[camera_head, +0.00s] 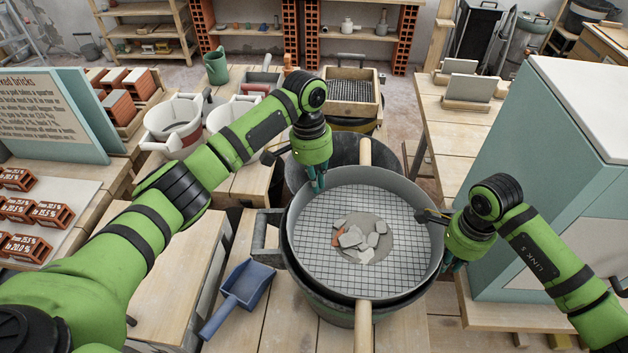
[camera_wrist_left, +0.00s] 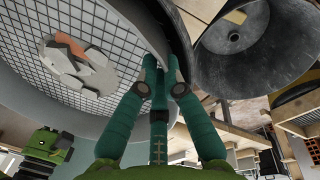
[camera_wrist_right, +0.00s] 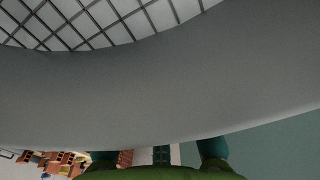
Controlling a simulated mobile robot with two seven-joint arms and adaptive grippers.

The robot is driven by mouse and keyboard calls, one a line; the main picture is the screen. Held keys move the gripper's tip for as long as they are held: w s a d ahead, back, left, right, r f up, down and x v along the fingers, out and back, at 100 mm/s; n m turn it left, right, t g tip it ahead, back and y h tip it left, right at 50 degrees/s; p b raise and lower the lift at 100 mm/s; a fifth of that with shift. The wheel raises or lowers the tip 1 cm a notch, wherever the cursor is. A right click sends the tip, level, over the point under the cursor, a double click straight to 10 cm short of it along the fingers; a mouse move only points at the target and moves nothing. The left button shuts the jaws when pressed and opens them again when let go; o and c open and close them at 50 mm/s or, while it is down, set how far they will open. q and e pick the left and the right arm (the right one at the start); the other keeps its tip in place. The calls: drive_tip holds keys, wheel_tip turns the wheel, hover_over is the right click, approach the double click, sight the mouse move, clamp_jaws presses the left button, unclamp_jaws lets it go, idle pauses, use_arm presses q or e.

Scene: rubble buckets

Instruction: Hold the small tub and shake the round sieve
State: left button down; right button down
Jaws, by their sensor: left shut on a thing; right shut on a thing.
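The round sieve (camera_head: 300,235) has a grey wall, a wire mesh and two wooden handles. It sits over the small dark tub (camera_head: 330,310), which shows beneath its rim. Grey stones (camera_head: 355,238) and an orange fragment lie on a sandy patch mid-mesh.
A dark bucket (camera_head: 350,150) stands behind the sieve. A blue dustpan (camera_head: 240,295) lies on the bench at left. A wooden box sieve (camera_head: 352,92) stands further back. A teal and white cabinet (camera_head: 540,160) stands close on the right.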

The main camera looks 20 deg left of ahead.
idle(0.3)
use_arm(q)
drive_tip(key=c, duration=1.3)
unclamp_jaws()
drive_tip(key=shift+f, duration=0.1)
wheel_tip(320, 180, up, 12)
drive_tip(key=a, duration=0.1)
drive_tip(key=shift+w+a, duration=0.2)
drive_tip(key=shift+w, duration=0.2)
use_arm(e)
drive_tip(key=c, duration=1.1)
unclamp_jaws()
